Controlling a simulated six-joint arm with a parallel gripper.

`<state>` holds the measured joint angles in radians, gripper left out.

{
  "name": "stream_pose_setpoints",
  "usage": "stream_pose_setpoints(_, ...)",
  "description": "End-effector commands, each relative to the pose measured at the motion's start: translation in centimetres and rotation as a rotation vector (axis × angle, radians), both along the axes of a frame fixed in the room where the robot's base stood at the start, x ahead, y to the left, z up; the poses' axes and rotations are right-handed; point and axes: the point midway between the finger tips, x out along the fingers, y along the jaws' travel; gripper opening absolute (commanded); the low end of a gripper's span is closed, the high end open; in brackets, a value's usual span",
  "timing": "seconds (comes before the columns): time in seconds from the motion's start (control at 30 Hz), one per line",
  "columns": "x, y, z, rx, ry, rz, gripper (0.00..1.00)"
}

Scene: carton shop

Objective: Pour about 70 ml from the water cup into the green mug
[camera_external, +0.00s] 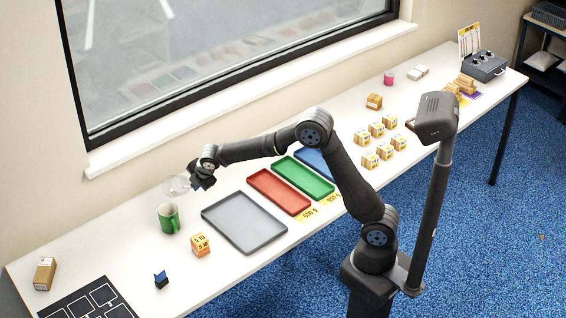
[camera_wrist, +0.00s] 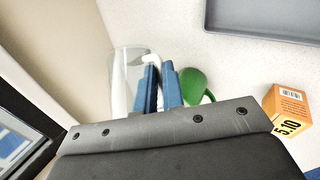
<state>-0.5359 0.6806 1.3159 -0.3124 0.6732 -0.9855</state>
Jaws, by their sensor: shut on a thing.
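The green mug (camera_external: 168,219) stands on the white table, left of the grey tray. My gripper (camera_external: 194,183) is above and just behind the mug, shut on the clear water cup (camera_external: 176,186). The cup is tilted toward the mug and partly see-through, so its water level cannot be told. In the wrist view the cup (camera_wrist: 128,72) is at the blue fingers (camera_wrist: 158,86), and part of the green mug (camera_wrist: 197,84) shows just right of them. The rest of the mug is hidden by my gripper. I cannot tell whether water is flowing.
The grey tray (camera_external: 243,224) and an orange box (camera_external: 200,244) lie right of the mug. Red (camera_external: 279,192) and green (camera_external: 303,177) trays are further right. A dark blue item (camera_external: 160,279) and a brown carton (camera_external: 45,273) stand at the front left. The window wall is close behind.

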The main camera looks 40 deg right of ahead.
Motion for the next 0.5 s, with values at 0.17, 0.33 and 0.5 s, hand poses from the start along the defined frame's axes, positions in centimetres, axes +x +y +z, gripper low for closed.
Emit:
stream_pose_setpoints(0.17,0.11,-0.16,-0.41,0.035,0.04,0.004,0.0)
stream_pose_setpoints(0.33,0.13,-0.14,-0.52,0.048,0.053,0.007,0.0)
stream_pose_setpoints(0.5,0.11,-0.15,-0.51,0.049,0.053,0.007,0.0)
